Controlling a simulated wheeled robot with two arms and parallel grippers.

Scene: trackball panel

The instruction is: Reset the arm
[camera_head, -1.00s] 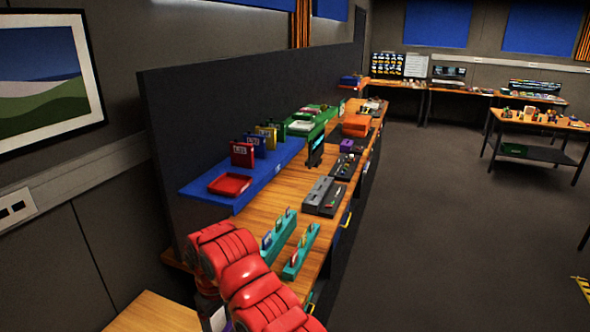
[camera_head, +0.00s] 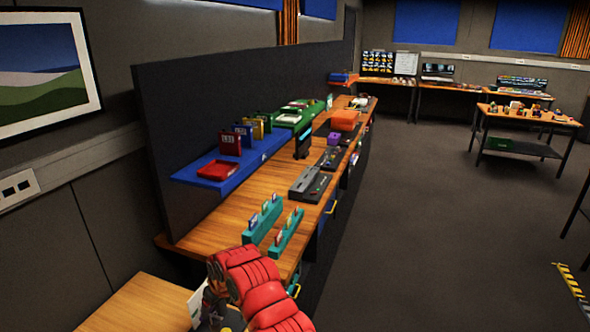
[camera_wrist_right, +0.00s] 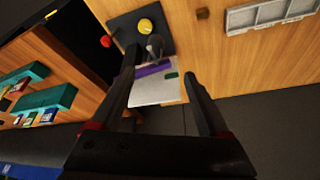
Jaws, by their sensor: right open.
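My right arm (camera_head: 262,290) is red and comes in from the bottom of the head view. Its gripper (camera_head: 212,303) is partly hidden near the wooden table at the lower left. In the right wrist view the two dark fingers (camera_wrist_right: 160,65) are spread apart. A white card with a purple band (camera_wrist_right: 152,88) shows beyond and between them, apparently not gripped. Past it is a dark panel (camera_wrist_right: 125,28) with a yellow ball (camera_wrist_right: 145,25), a red knob (camera_wrist_right: 105,41) and a grey stick (camera_wrist_right: 154,46). My left gripper is not in view.
A long wooden bench (camera_head: 205,232) carries teal racks (camera_head: 262,222), a grey device (camera_head: 308,184) and a blue shelf (camera_head: 190,177) with a red tray (camera_head: 217,170). A grey tray (camera_wrist_right: 270,13) shows in the wrist view. Open floor (camera_head: 430,240) lies to the right.

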